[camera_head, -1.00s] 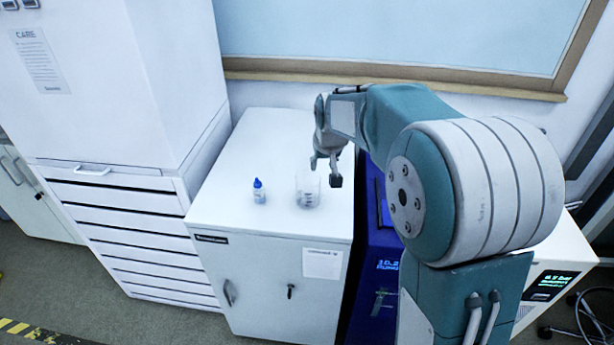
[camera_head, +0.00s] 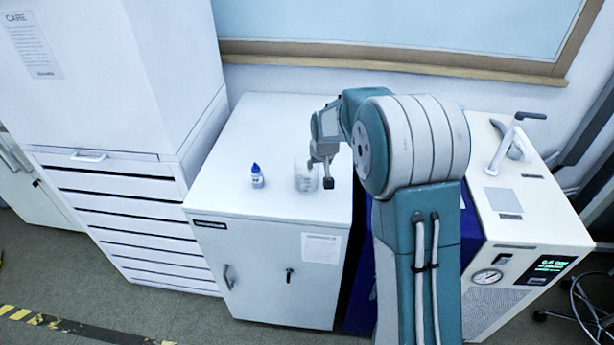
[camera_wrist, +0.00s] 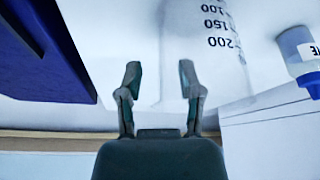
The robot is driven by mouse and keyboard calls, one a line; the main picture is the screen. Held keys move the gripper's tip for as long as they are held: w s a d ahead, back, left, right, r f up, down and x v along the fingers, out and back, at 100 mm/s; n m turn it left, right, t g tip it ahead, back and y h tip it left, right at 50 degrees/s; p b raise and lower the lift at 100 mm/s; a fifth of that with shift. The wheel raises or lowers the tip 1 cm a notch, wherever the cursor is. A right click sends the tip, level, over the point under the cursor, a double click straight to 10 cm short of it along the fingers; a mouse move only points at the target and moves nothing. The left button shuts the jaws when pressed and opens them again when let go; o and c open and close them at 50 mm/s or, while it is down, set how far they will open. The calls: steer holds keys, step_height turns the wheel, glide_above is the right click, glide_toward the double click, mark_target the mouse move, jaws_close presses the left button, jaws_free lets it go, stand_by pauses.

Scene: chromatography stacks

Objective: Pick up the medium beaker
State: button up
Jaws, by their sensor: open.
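The beaker (camera_head: 305,177) is clear glass and stands upright on the white cabinet top, near its right front part. In the wrist view the beaker (camera_wrist: 205,45) shows large, with dark volume marks such as 150 and 200, ahead of the fingers and a little to the right. My gripper (camera_head: 322,176) is at the beaker's right side in the head view. In the wrist view my gripper (camera_wrist: 160,82) has its two fingers apart with nothing held between them. I cannot tell whether a finger touches the glass.
A small bottle with a blue cap (camera_head: 257,176) stands left of the beaker; it also shows in the wrist view (camera_wrist: 298,55). The white cabinet (camera_head: 235,140) has clear room behind them. A blue unit (camera_head: 357,270) and a white instrument (camera_head: 520,225) stand to the right.

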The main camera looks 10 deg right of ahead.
steer(key=shift+a, duration=0.15)
jaws_close()
